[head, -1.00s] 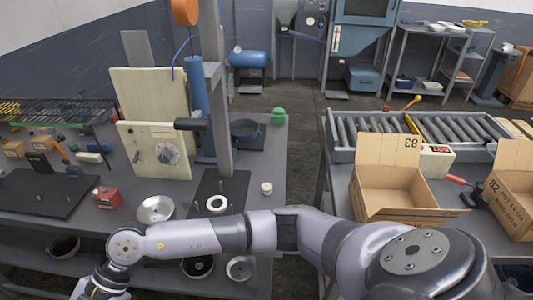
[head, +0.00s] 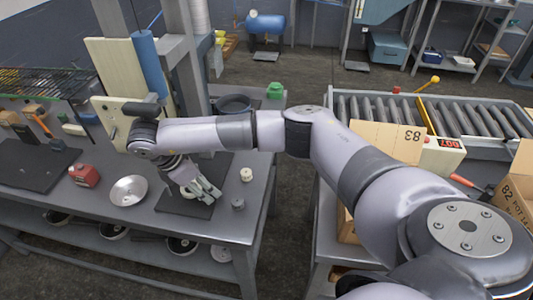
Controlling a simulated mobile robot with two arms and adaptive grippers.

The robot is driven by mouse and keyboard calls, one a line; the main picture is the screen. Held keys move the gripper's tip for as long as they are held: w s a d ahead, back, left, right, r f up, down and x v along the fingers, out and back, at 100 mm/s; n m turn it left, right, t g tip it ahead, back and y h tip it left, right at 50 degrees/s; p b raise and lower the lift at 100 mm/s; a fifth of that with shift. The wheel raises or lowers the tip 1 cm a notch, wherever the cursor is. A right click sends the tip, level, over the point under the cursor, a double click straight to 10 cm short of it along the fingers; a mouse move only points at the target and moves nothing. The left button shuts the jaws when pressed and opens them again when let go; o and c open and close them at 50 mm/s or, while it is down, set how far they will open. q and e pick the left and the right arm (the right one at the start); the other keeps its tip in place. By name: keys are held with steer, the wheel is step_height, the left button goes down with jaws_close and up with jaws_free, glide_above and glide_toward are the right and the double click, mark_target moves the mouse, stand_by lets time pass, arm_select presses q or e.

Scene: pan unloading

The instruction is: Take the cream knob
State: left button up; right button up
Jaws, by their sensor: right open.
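The cream knob (head: 246,174) is a small, pale, round piece standing on the grey workbench, right of the dark mat, in the head view. My right gripper (head: 208,192) is open above the dark mat, to the left of the knob and apart from it. Its fingers point down and to the right, and nothing shows between them. My left gripper is not in view.
A grey knob (head: 238,203) stands just in front of the cream one. A dark pan (head: 234,104) and a green piece (head: 275,90) are behind. An open carton (head: 384,143) stands across the aisle.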

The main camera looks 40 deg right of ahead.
mark_target(245, 172)
steer(key=shift+d+r, duration=0.1)
steer(key=shift+d, duration=0.25)
steer(key=d+p, duration=0.2)
steer(key=d, duration=0.1)
steer(key=d+p, duration=0.1)
steer(key=shift+s+d+r, duration=0.2)
steer(key=shift+s+d, duration=0.05)
steer(key=shift+d, duration=0.15)
steer(key=d+p, duration=0.2)
steer(key=d, duration=0.2)
steer(key=shift+s+d+p, duration=0.15)
steer(key=shift+d+p, duration=0.15)
steer(key=shift+d, duration=0.05)
steer(key=d+f+p, duration=0.2)
steer(key=shift+s+f, duration=0.2)
steer(key=shift+f, duration=0.35)
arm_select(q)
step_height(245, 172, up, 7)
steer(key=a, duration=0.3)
arm_select(e)
steer(key=shift+w+a+f, duration=0.1)
steer(key=shift+w, duration=0.05)
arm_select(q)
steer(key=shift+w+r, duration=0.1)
arm_select(e)
steer(key=shift+c, duration=0.3)
steer(key=c, duration=1)
steer(key=shift+c, duration=0.2)
